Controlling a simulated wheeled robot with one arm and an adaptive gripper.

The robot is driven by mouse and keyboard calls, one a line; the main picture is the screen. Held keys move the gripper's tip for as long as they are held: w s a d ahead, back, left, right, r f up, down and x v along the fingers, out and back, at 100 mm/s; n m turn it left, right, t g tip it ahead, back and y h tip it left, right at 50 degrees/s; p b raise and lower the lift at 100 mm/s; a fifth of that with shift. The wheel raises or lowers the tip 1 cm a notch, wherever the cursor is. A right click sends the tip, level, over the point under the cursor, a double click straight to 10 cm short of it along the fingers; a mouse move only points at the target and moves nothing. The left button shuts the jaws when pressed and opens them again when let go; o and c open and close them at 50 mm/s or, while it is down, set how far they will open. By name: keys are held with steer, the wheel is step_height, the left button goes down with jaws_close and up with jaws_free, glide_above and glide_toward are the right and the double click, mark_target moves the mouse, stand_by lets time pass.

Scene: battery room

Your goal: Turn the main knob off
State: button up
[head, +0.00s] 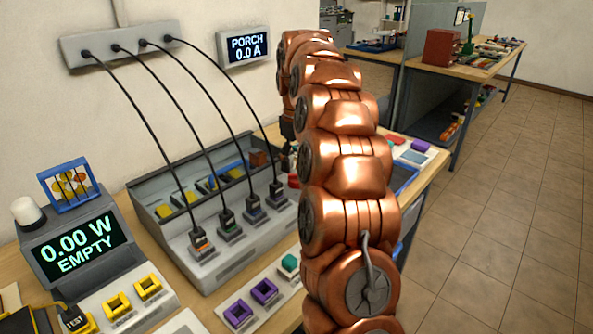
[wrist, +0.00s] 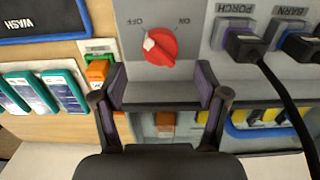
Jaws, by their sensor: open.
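The red main knob (wrist: 161,46) sits on a grey panel, with ON and OFF labels appearing upside down in the wrist view. Its white pointer mark is on the left, toward the OFF label. My gripper (wrist: 158,88) is open and empty, its two fingers apart just below the knob in the picture and not touching it. In the head view a red part, likely the same knob (head: 293,180), shows beside my copper arm, which hides much of that area. My gripper is mostly hidden there.
Black cables run from a wall strip (head: 120,46) to plugs on the grey console (head: 225,262). A tester (head: 80,245) reads 0.00 W EMPTY. In the wrist view, a PORCH plug (wrist: 243,42) is right of the knob.

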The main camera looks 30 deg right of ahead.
mark_target(296, 174)
step_height(296, 174, up, 7)
steer(key=shift+f, duration=0.15)
stand_by(0.4)
stand_by(0.5)
steer(key=s+a+p, duration=0.3)
steer(key=s+a, duration=1.2)
steer(key=a, duration=0.2)
steer(key=s+a+f+m, duration=0.1)
steer(key=s+a+f, duration=0.1)
steer(key=s, duration=0.5)
steer(key=s+a+f+m+g+p, duration=0.1)
steer(key=s+a+f, duration=0.1)
steer(key=s, duration=0.6)
steer(key=s+a+f, duration=0.2)
steer(key=s+f, duration=0.2)
steer(key=s, duration=0.4)
steer(key=shift+a+f+m+g+p, duration=0.35)
steer(key=shift+m+g, duration=0.05)
steer(key=shift+s, duration=0.1)
